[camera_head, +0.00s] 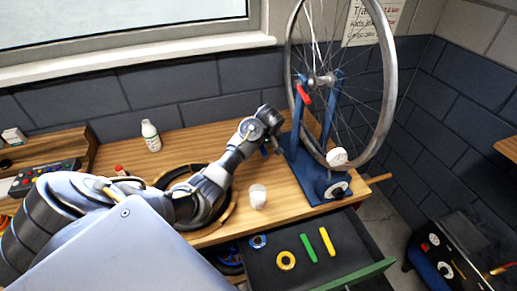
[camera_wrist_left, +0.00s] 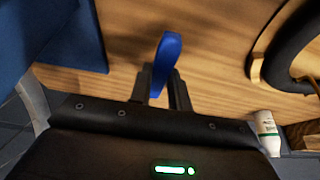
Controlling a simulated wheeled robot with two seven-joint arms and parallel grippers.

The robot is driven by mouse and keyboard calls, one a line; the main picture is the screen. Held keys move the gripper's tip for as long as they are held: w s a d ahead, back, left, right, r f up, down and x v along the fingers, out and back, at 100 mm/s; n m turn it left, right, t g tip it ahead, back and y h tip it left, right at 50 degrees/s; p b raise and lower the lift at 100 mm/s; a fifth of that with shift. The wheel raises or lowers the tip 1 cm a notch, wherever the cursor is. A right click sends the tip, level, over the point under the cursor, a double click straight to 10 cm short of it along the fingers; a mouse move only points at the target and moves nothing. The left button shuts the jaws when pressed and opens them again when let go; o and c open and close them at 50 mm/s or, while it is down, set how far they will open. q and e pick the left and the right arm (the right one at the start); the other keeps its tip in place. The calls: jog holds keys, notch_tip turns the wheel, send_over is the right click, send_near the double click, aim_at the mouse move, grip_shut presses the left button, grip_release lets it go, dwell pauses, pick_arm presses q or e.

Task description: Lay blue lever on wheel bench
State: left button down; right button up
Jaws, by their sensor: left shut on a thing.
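My left gripper (camera_head: 268,146) is over the wooden wheel bench (camera_head: 225,137), just left of the blue wheel stand. In the left wrist view, my left gripper (camera_wrist_left: 163,88) is shut on the blue lever (camera_wrist_left: 166,60), which sticks out beyond the fingertips. Bare bench wood (camera_wrist_left: 205,55) lies behind the lever. I cannot tell whether the lever touches the wood. In the head view the lever is not clearly made out at the gripper. My right gripper is not in view.
The blue stand (camera_head: 305,172) holds a spoked wheel (camera_head: 388,70). A white cup (camera_head: 258,196), a black tyre (camera_head: 233,186) and a white bottle (camera_head: 151,136) are on the bench. An open drawer (camera_head: 340,257) holds a green lever (camera_head: 308,247), a yellow lever (camera_head: 326,241) and rings.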

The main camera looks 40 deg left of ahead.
aim_at(258, 155)
pick_arm(q)
jog(key=shift+w+a+f, duration=0.25)
jog(key=shift+a+f, duration=0.2)
jog(key=shift+f, duration=0.1)
jog(key=shift+w+a+f, duration=0.25)
jog(key=shift+a+f, duration=0.2)
jog(key=shift+f, duration=0.1)
jog(key=shift+w+a+f, duration=0.15)
jog(key=shift+w+f, duration=0.1)
jog(key=shift+f, duration=0.15)
jog(key=shift+a+f, duration=0.15)
jog(key=shift+f, duration=0.15)
notch_tip(258, 155, down, 2)
jog(key=shift+f, duration=0.45)
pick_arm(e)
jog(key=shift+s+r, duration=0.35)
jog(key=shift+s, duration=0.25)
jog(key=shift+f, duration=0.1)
